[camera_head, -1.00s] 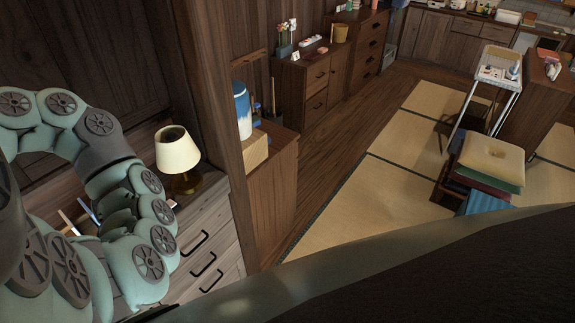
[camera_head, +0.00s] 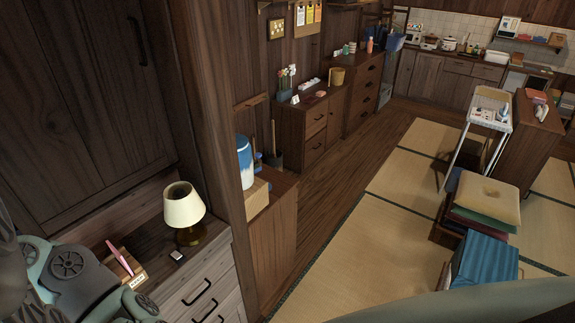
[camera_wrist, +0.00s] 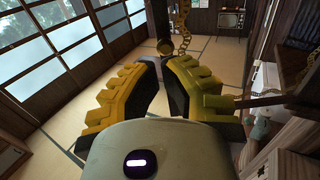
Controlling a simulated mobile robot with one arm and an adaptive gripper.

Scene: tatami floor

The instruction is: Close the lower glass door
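I cannot make out a lower glass door for certain in either current view. Large framed glass panels (camera_wrist: 75,40) line the left side of the wrist view, but I cannot tell whether they are the task's door. My gripper (camera_wrist: 159,62) shows in the wrist view with two yellow fingers and dark inner pads. A narrow gap with floor behind it shows between the fingers, and nothing is held. The gripper itself is outside the head view, where only part of my arm shows at the lower left.
A dark wooden cabinet (camera_head: 85,95) stands at the left above a drawer unit (camera_head: 205,285) bearing a lamp (camera_head: 184,207). Stacked cushions (camera_head: 487,200) and a white trolley (camera_head: 490,112) stand at the right. Tatami (camera_head: 385,215) is clear between. A chain (camera_wrist: 184,28) shows beyond my gripper.

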